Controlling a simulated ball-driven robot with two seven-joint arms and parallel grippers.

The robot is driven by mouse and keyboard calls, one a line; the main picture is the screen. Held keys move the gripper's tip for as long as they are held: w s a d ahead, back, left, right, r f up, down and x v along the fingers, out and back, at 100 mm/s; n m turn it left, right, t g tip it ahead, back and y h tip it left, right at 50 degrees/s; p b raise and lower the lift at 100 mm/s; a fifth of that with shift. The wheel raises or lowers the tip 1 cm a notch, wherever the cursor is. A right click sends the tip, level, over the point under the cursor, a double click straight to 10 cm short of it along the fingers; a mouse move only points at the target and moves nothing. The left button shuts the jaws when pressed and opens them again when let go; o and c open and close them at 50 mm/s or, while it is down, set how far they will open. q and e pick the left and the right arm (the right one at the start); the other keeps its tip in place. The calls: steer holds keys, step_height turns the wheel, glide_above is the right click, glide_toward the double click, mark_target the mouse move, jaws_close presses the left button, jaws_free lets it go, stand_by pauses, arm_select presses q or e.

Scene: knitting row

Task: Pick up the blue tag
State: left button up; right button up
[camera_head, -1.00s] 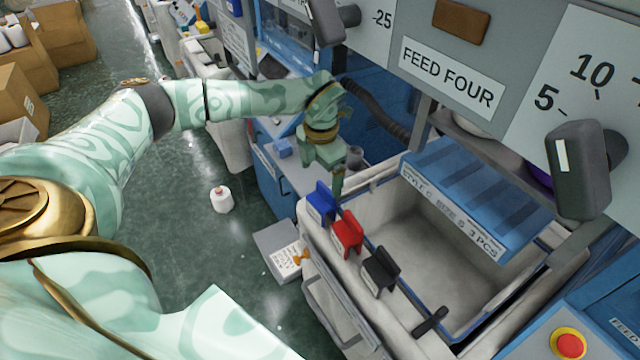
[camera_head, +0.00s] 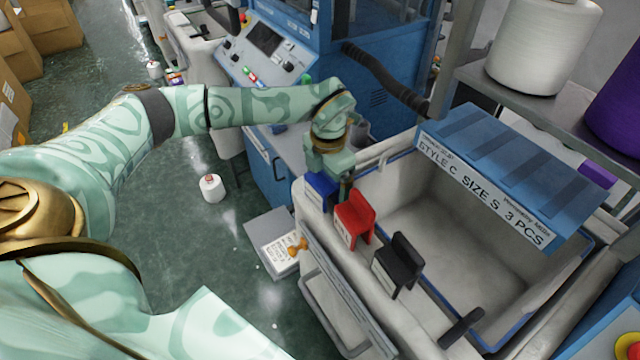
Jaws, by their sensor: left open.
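The blue tag (camera_head: 319,192) sits on the near rim of the grey-white bin (camera_head: 447,172), at the left end of a row of tags. The red tag (camera_head: 354,219) and the black tag (camera_head: 398,264) stand to its right along the same rim. My left gripper (camera_head: 337,187) points down right at the blue tag and is open. It overlaps the tag's upper right part in the view, so I cannot tell whether they touch. The tips of the fingers are partly hidden behind the tags. My right gripper is not in view.
A blue board (camera_head: 512,175) labelled "STYLE C SIZE S 3 PCS" lies over the bin's far side. A black handle (camera_head: 461,328) stands at the rim's right end. A white yarn cone (camera_head: 212,188) is on the floor. Large white (camera_head: 541,45) and purple cones stand on a shelf.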

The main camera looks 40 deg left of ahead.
arm_select(q)
steer(key=shift+s+d+r, duration=0.1)
steer(key=shift+s+d, duration=0.05)
steer(key=shift+d, duration=0.05)
steer(key=c, duration=1)
steer(key=shift+c, duration=0.2)
